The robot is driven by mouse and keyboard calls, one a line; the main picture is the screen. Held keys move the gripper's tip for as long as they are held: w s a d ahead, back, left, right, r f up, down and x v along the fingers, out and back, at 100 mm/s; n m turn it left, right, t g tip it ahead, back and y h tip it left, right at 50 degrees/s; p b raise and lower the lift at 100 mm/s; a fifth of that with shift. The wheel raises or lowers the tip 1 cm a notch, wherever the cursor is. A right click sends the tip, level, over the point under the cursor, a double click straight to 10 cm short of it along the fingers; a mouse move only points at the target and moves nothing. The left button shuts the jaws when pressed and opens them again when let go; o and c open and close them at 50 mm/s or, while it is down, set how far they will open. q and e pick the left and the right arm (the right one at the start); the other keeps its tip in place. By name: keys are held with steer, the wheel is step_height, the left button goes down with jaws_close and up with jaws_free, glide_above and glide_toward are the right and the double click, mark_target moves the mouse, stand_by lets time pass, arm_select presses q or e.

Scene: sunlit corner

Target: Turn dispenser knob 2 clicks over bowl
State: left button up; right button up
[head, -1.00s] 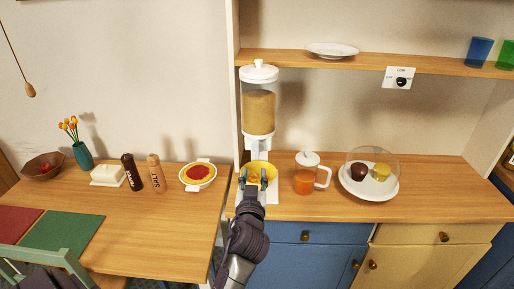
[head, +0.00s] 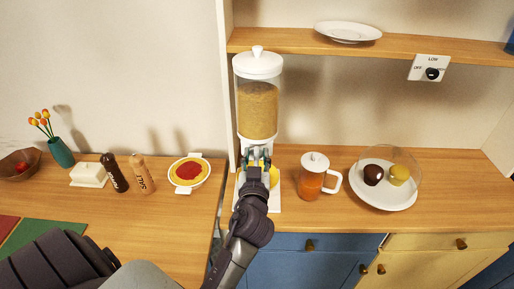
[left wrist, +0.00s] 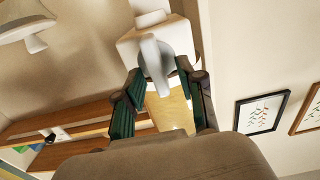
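The dispenser (head: 258,108) stands on the wooden counter, a clear cylinder of tan grains with a white lid and white lower body. The yellow bowl (head: 273,178) sits under its spout, mostly hidden by my arm. My left gripper (head: 258,160) is raised at the dispenser's lower front, above the bowl. In the left wrist view, the pale grey knob (left wrist: 156,62) lies between the tips of the green-padded fingers (left wrist: 162,80). The fingers are spread, one on each side of it; whether they touch it is unclear. My right gripper is not in view.
A glass jug with orange drink (head: 312,180) stands just right of the dispenser. A domed plate of sweets (head: 383,200) is further right. A shelf (head: 300,43) runs above, and a panel (head: 222,110) rises at the left. A dish with red filling (head: 188,173) is left.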

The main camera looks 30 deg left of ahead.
arm_select(q)
steer(key=shift+s+d+r, duration=0.1)
steer(key=shift+s+r, duration=0.05)
steer(key=shift+s, duration=0.05)
jaws_close()
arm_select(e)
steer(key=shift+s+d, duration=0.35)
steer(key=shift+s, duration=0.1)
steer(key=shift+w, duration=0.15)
arm_select(q)
steer(key=m, duration=0.8)
steer(key=shift+w+d, duration=0.3)
steer(key=shift+d, duration=0.1)
steer(key=m, duration=0.3)
steer(key=m+p, duration=0.1)
steer(key=shift+w+d+f+m, duration=0.1)
steer(key=shift+d+f+m, duration=0.05)
steer(key=shift+f+m, duration=0.15)
steer(key=shift+f+m+p, duration=0.2)
steer(key=shift+m+p, duration=0.15)
steer(key=shift+m, duration=0.9)
steer(key=shift+f+m+p, duration=0.15)
steer(key=shift+m+p, duration=0.2)
steer(key=shift+m, duration=0.9)
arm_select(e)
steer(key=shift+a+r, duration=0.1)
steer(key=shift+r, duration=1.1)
